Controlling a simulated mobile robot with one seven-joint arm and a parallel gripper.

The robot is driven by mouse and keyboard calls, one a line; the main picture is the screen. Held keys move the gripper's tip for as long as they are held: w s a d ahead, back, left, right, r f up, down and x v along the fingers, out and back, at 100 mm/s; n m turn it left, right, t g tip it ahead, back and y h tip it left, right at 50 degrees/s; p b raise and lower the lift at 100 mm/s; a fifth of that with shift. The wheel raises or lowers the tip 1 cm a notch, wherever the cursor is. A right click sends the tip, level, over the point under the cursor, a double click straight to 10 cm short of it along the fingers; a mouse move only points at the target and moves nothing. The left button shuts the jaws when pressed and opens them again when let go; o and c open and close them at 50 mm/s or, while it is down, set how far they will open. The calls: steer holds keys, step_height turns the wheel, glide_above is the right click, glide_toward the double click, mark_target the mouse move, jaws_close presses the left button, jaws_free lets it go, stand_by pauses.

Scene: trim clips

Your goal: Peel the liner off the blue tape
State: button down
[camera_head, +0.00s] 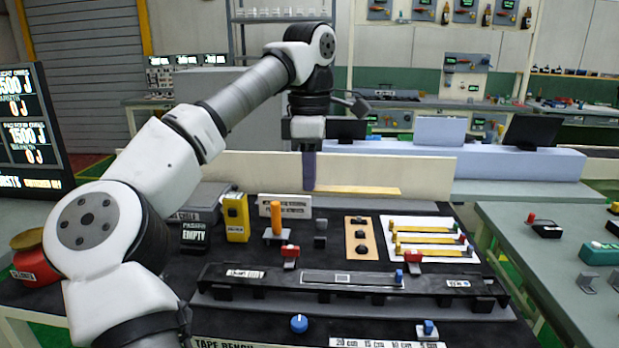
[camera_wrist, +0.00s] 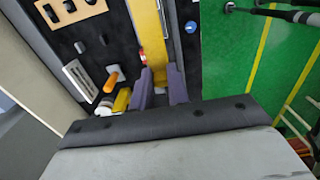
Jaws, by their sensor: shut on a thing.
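My gripper (camera_head: 309,188) hangs over the back of the tape bench with its purple fingers pointing down. It is shut on a long yellow strip (camera_head: 360,190), which stretches to the right from the fingertips. In the wrist view the yellow strip (camera_wrist: 152,40) runs between the fingers (camera_wrist: 160,88). A white card (camera_head: 435,225) on the bench carries yellow strips with small coloured tabs, one blue (camera_head: 470,251). A dark bar (camera_head: 350,279) at the front has a blue tab (camera_head: 399,275). I cannot tell which piece is the blue tape or whether the held strip is its liner.
An orange post (camera_head: 276,218), a yellow box (camera_head: 236,216), red clamps (camera_head: 290,252) and a tan board (camera_head: 361,238) with dark knobs stand on the bench. A blue knob (camera_head: 299,323) is at the front. A low cream wall (camera_head: 250,172) runs behind. A second bench (camera_head: 530,245) is to the right.

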steer(key=shift+r, duration=0.15)
steer(key=shift+r+p, duration=2.9)
steer(key=shift+p, duration=0.95)
steer(key=shift+f, duration=0.1)
